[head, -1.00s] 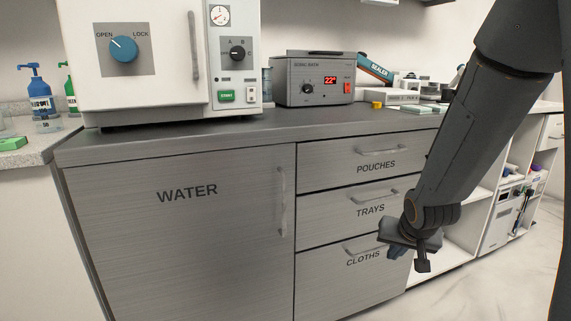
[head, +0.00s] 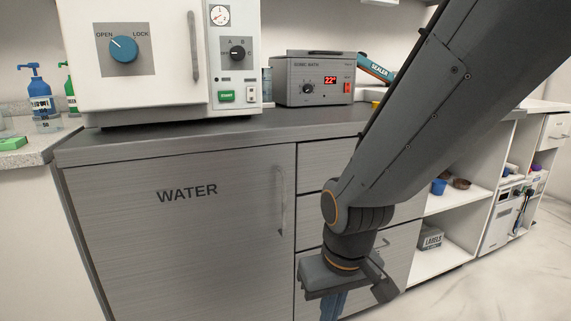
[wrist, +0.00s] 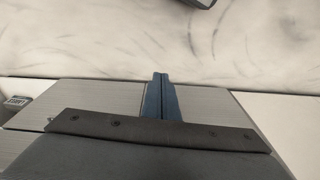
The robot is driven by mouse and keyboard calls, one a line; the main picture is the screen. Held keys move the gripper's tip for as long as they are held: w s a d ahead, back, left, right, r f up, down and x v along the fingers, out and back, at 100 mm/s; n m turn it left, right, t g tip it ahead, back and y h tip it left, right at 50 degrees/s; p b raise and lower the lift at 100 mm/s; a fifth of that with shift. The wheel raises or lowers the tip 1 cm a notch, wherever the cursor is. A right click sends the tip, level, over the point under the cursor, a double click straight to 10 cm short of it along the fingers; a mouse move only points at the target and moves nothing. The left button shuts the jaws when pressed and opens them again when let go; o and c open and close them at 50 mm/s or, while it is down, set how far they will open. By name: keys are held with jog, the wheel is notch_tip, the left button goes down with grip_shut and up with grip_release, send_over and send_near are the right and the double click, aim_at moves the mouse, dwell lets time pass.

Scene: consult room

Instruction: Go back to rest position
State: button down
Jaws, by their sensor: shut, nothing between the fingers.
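My gripper (head: 334,306) hangs low in front of the drawer column in the head view, pointing down. Its blue fingers are together and empty; their tips run off the lower part of that picture.
The grey cabinet door marked WATER (head: 190,230) is shut, left of my gripper. A white autoclave (head: 150,60) and a sonic bath (head: 313,80) stand on the counter (head: 200,134). Open shelves with a LABELS box (head: 430,238) are at right. Marbled floor (head: 470,290) is clear.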

jog(key=s+a+n+g, duration=0.1)
jog(key=s+a+n, duration=0.2)
jog(key=s+a, duration=0.5)
jog(key=d+r+m+p, duration=0.3)
jog(key=d+r+p, duration=0.6)
jog(key=r+p, duration=0.4)
jog(key=d+r+m+p, duration=0.3)
jog(key=d+r+p, duration=0.7)
jog(key=r+p, duration=0.3)
jog(key=shift+s+d+h+p, duration=0.2)
jog(key=shift+h+p, duration=0.1)
jog(key=shift+p, duration=0.25)
